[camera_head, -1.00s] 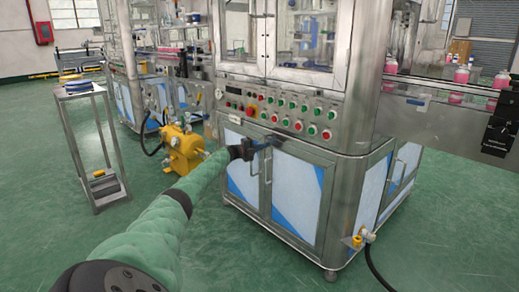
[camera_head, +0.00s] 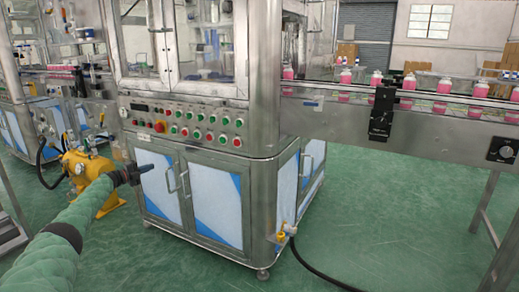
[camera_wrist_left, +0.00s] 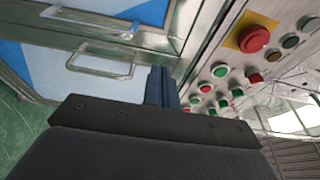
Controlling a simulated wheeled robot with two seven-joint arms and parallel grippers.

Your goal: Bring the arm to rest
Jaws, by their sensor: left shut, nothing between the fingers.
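My left arm, in a green sleeve, comes in from the lower left of the head view. Its dark left gripper (camera_head: 143,170) is shut and empty, in front of the upper left part of the machine's lower cabinet doors. In the left wrist view the closed fingers (camera_wrist_left: 161,88) point toward the cabinet, with the door handles to the left and the buttons to the right. Whether the fingertips touch the cabinet cannot be told. My right gripper is in neither view.
The steel machine (camera_head: 262,200) carries a button panel (camera_head: 190,125) with a red emergency button (camera_head: 160,126). A yellow unit (camera_head: 90,180) stands behind my left arm. A conveyor (camera_head: 420,110) with pink bottles runs right. A black hose (camera_head: 315,265) lies on the open green floor.

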